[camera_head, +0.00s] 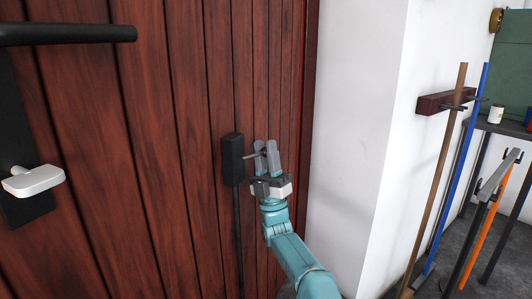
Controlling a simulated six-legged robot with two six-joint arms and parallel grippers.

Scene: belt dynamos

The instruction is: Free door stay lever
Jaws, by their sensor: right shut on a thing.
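A dark wooden door (150,170) fills the left of the head view. A black box (233,159) is fixed on it, with a thin dark rod (237,235) running down below. A short grey lever (250,155) sticks out from the right side of the box. My right gripper (266,158) has its two grey fingers around the end of this lever and is shut on it. The fingers hide the lever's tip. My left gripper is not in view.
A black door handle (75,33) and a white thumb-turn (33,180) are at the left. A white wall (350,130) stands right of the door. Long-handled tools (440,170) lean at a wall rack (444,101) near a dark table (505,127).

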